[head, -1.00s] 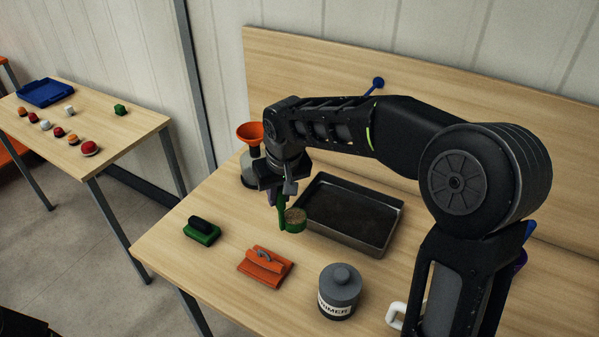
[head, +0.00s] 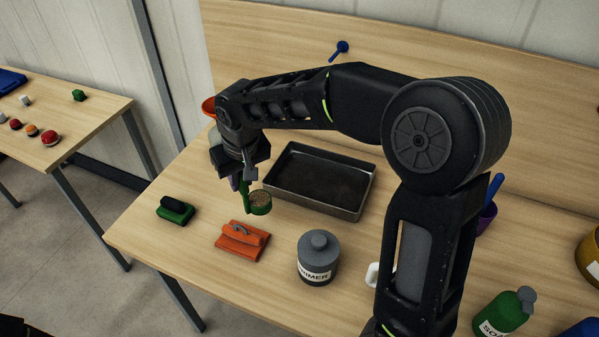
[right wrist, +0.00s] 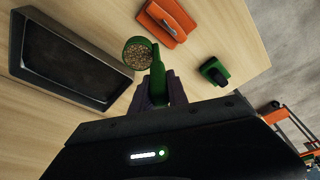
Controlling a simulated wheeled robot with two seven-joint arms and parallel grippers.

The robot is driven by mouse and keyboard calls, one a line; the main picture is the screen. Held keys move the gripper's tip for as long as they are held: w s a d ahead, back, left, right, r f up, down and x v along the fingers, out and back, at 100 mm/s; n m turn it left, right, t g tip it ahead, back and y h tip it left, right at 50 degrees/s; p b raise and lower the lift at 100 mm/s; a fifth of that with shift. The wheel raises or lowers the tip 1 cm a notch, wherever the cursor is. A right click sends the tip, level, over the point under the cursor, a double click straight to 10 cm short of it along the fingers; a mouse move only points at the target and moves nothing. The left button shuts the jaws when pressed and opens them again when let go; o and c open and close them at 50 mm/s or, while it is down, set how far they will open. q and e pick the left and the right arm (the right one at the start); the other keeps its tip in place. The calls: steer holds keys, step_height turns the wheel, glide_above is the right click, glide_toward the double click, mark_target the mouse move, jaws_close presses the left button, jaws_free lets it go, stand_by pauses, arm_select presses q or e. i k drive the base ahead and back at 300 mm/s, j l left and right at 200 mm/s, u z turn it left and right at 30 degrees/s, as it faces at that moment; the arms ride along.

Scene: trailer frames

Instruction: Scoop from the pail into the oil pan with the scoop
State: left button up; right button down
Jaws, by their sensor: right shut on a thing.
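My right gripper (head: 246,180) is shut on the upright handle of the green scoop (head: 260,204). In the right wrist view the scoop's round cup (right wrist: 138,53) holds brown grains. The scoop is just left of the near left corner of the oil pan (head: 318,212), beside it and not over it. The pan is a dark rectangular metal tray, also in the right wrist view (right wrist: 72,87); its floor looks dark. A yellow container (head: 590,257), cut off at the right edge, may be the pail; its contents are hidden. My left gripper is not in view.
A green brush (head: 176,210), an orange tool (head: 242,241) and a grey primer can (head: 318,258) stand in front of the pan. An orange funnel (head: 209,106) is partly behind my arm. A green soap bottle (head: 502,313) and a purple cup (head: 487,216) are at right.

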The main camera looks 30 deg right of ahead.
mark_target(336, 185)
steer(key=i+j, duration=1.7)
steer(key=j+z, duration=0.1)
steer(key=z, duration=1.55)
